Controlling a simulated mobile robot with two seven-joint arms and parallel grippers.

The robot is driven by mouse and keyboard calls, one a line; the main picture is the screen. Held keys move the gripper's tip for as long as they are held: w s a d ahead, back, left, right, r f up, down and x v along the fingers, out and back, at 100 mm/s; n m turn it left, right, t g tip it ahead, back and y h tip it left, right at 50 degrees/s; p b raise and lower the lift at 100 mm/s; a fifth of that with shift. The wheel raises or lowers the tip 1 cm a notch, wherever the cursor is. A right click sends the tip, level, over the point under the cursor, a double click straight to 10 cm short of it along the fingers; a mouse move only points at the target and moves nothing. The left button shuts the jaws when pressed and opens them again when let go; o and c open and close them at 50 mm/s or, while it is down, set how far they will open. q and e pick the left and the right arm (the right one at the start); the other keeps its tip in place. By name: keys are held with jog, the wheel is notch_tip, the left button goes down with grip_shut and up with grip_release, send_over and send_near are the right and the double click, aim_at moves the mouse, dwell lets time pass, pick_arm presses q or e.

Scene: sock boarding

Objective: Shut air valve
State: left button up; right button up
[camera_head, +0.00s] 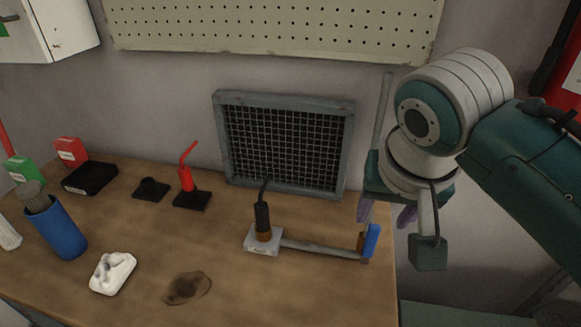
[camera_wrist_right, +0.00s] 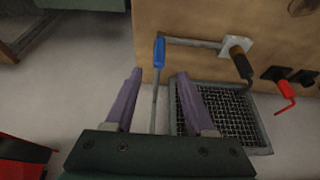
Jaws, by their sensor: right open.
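The air valve has a blue lever (camera_head: 371,241) at the right end of a thin grey pipe (camera_head: 322,250), by the table's right edge. A small brass-coloured part shows beside the lever. In the right wrist view the blue lever (camera_wrist_right: 159,52) lies crosswise to the pipe (camera_wrist_right: 192,42). My right gripper (camera_head: 386,212) is open, with purple fingers, just behind and right of the lever in the head view. In the wrist view the lever appears beyond the gap between the fingertips (camera_wrist_right: 158,75), with no contact visible. My left gripper is not in view.
The pipe runs to a pale base with a black nozzle (camera_head: 263,220). A framed mesh grille (camera_head: 285,145) stands against the wall behind.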

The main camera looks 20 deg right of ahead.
aim_at(375, 230)
jog(key=b+x, duration=0.2)
jog(key=x, duration=0.7)
jog(key=shift+d+f+b, duration=0.1)
jog(key=shift+b, duration=0.25)
grip_shut()
dwell(0.9)
